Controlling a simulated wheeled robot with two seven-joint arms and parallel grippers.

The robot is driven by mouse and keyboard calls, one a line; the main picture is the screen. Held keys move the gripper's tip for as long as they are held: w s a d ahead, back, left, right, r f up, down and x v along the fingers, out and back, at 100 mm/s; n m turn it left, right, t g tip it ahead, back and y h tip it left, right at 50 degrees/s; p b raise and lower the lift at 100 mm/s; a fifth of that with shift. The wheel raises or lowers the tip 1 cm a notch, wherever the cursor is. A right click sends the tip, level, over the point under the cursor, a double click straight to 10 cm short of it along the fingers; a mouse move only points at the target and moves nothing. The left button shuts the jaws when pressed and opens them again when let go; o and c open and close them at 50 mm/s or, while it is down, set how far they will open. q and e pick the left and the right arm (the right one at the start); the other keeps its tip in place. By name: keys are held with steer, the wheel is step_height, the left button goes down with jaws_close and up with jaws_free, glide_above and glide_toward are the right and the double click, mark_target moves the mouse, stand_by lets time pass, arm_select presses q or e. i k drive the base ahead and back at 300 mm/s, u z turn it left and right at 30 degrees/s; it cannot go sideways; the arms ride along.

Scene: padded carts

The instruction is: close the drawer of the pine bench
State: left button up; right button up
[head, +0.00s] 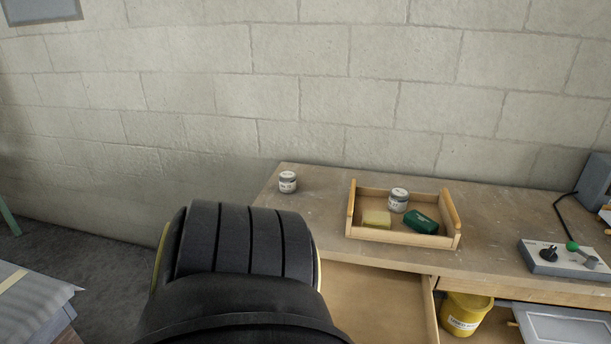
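The pine bench (330,218) stands against the wall, from the middle to the right of the head view. Its drawer (378,302) is open, pulled out from under the front edge of the top. I see its bare floor and its right side wall. The drawer's front and left part are hidden by the lower picture edge and by a black ribbed part of my own body. Neither of my grippers shows in this view, so I cannot tell where they are relative to the drawer.
On the bench are a jar (288,183) and a wooden tray (400,236) holding another jar (398,200), a yellow block (376,218) and a green object (421,222). A control box (563,258) sits at right. A yellow bucket (464,315) stands below, right of the drawer.

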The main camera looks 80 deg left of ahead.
mark_target(369, 304)
steer(key=k, duration=0.5)
steer(key=u, duration=1.65)
steer(key=i, duration=0.5)
steer(key=k, duration=0.5)
steer(key=z, duration=0.3)
